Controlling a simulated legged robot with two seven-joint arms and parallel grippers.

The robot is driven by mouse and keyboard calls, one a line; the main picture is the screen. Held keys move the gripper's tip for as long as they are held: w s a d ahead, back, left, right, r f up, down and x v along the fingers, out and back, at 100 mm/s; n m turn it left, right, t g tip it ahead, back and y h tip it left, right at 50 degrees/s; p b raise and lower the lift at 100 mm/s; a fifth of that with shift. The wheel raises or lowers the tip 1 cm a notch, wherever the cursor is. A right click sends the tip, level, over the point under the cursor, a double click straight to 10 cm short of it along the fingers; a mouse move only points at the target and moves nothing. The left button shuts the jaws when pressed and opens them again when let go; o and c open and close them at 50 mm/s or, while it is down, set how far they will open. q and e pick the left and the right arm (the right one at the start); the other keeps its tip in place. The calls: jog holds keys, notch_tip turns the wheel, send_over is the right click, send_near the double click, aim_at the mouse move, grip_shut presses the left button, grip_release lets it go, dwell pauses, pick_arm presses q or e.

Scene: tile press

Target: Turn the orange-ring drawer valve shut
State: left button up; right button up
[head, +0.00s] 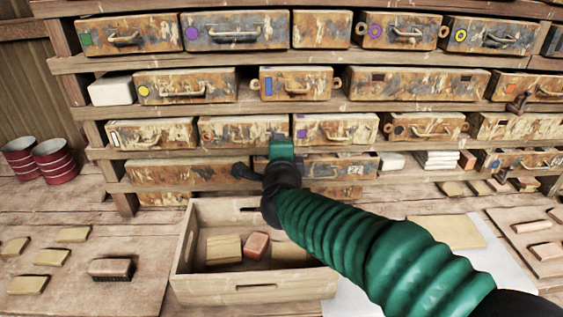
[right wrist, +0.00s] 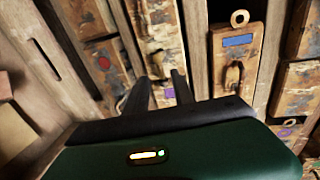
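A drawer front with a small orange-red ring mark (head: 207,133) is in the third row of the rack in the head view. A drawer with a red round mark (right wrist: 103,62) shows at the left in the right wrist view; I cannot tell whether it is the same one. My right gripper (right wrist: 160,86) has its two dark fingers apart, with nothing seen held between them, before a drawer handle (right wrist: 158,63). In the head view its green body (head: 281,149) is in front of the third row, its fingers hidden. No valve is clearly identifiable. My left gripper is out of view.
A wooden crate (head: 252,285) with blocks stands below my right arm. A blue-marked drawer (head: 296,83) is above the gripper; dark fittings (head: 518,102) stick out at the right. Red-striped cans (head: 55,160) stand at the left. Loose tiles and a brush lie on the table.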

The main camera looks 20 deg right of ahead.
jog(key=p+v, duration=0.2)
jog(key=v, duration=1.1)
jog(key=shift+s, duration=0.4)
